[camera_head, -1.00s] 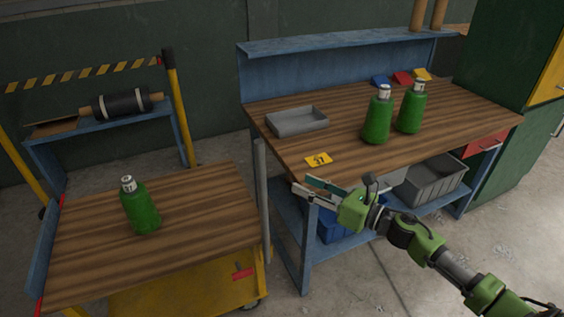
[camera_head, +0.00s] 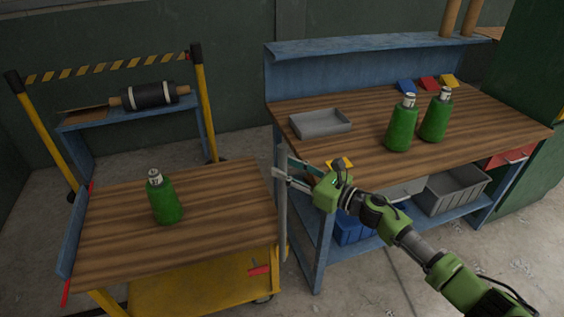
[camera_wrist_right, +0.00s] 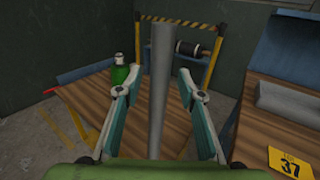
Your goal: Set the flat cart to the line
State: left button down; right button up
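The flat cart (camera_head: 225,215) has a wooden top, a blue end panel (camera_head: 72,235) and a yellow lower deck (camera_head: 200,285). A green bottle (camera_head: 164,202) stands upright on it. A grey upright bar (camera_head: 281,215) stands at the cart's right edge, beside the workbench. My right gripper (camera_head: 282,168) is at the bar's upper part. In the right wrist view the bar (camera_wrist_right: 161,90) runs between the two spread fingers, with gaps visible on both sides. A red strip (camera_head: 66,292) shows at the cart's left; whether it is the line is unclear. My left gripper is out of view.
The workbench (camera_head: 370,150) on the right holds a grey tray (camera_head: 320,123), two green bottles (camera_head: 402,125) (camera_head: 436,116) and a yellow number card (camera_head: 341,164) close to my gripper. Behind the cart is a blue shelf with a dark roll (camera_head: 148,96) between yellow posts.

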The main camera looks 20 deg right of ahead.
jog(key=shift+x, duration=1.05)
grip_shut()
jog(key=shift+s+a, duration=0.1)
jog(key=shift+a, duration=0.05)
